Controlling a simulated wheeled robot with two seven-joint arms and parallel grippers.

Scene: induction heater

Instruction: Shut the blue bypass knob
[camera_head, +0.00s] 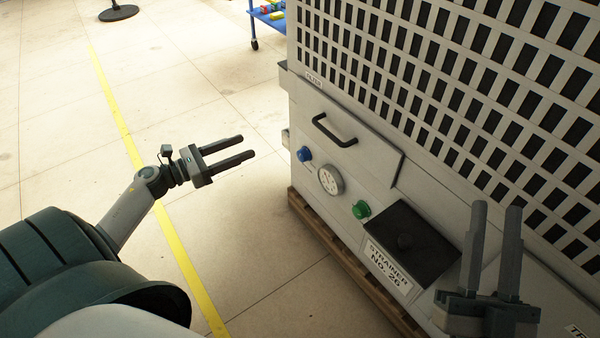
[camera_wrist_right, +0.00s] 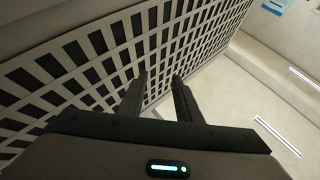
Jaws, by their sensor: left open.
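The blue bypass knob (camera_head: 304,154) sticks out of the left part of the white machine's front panel, below and left of a black handle. Its exact turn cannot be told at this size. My left gripper (camera_head: 248,147) is open and empty, to the left of the knob and apart from it, with its fingers pointing toward the machine. My right gripper (camera_head: 496,207) is in front of the machine's right part, fingers up, with a gap between them and nothing held. In the right wrist view its fingers (camera_wrist_right: 160,82) stand apart before the slotted grille.
A round gauge (camera_head: 331,180) and a green knob (camera_head: 361,210) sit right of the blue knob. A dark strainer lid (camera_head: 408,243) and the black handle (camera_head: 335,131) protrude. The machine stands on a wooden pallet (camera_head: 340,250).

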